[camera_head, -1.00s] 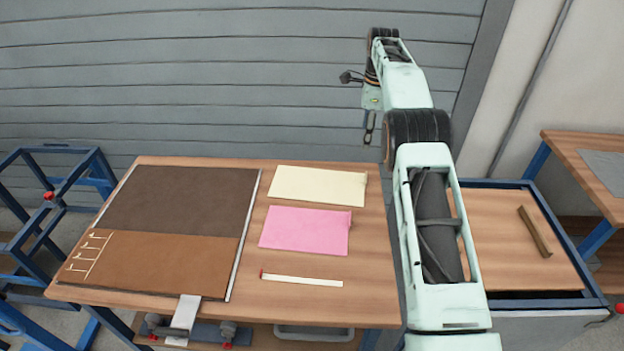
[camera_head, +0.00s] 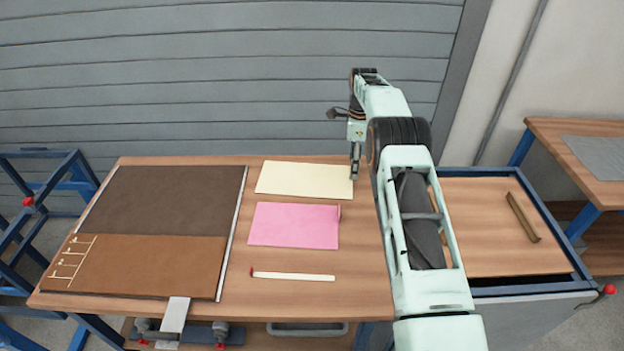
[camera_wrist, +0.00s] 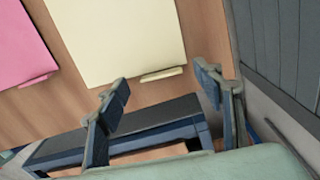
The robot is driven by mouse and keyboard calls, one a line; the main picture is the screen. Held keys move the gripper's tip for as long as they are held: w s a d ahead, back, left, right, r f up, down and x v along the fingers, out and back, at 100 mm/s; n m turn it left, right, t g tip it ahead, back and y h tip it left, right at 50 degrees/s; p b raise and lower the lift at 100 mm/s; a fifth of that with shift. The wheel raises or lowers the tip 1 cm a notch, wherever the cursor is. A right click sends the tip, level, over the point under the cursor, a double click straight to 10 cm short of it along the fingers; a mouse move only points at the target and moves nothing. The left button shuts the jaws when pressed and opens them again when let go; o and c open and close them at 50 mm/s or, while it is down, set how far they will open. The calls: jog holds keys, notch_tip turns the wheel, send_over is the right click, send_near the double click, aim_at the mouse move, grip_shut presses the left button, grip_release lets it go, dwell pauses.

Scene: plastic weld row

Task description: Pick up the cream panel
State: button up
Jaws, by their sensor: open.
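The cream panel (camera_head: 303,181) lies flat at the back right of the wooden table (camera_head: 290,304). In the wrist view the cream panel (camera_wrist: 115,38) has a small raised tab (camera_wrist: 163,75) on its near edge. My gripper (camera_head: 355,166) is at the panel's right end in the head view, seemingly just above it; contact cannot be told. In the wrist view my gripper (camera_wrist: 160,88) is open and empty, its two fingers spread on either side of the tab and short of it.
A pink panel (camera_head: 294,226) lies in front of the cream one, with a thin white strip (camera_head: 293,276) nearer still. A brown board (camera_head: 165,205) covers the table's left. A blue-framed bench (camera_head: 480,235) stands right; a grey slatted wall (camera_head: 220,75) stands behind.

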jog(key=shift+d+f, duration=0.1)
jog(key=shift+f, duration=0.8)
jog(key=shift+c, duration=0.4)
jog(key=c, duration=0.9)
jog(key=shift+r, duration=0.1)
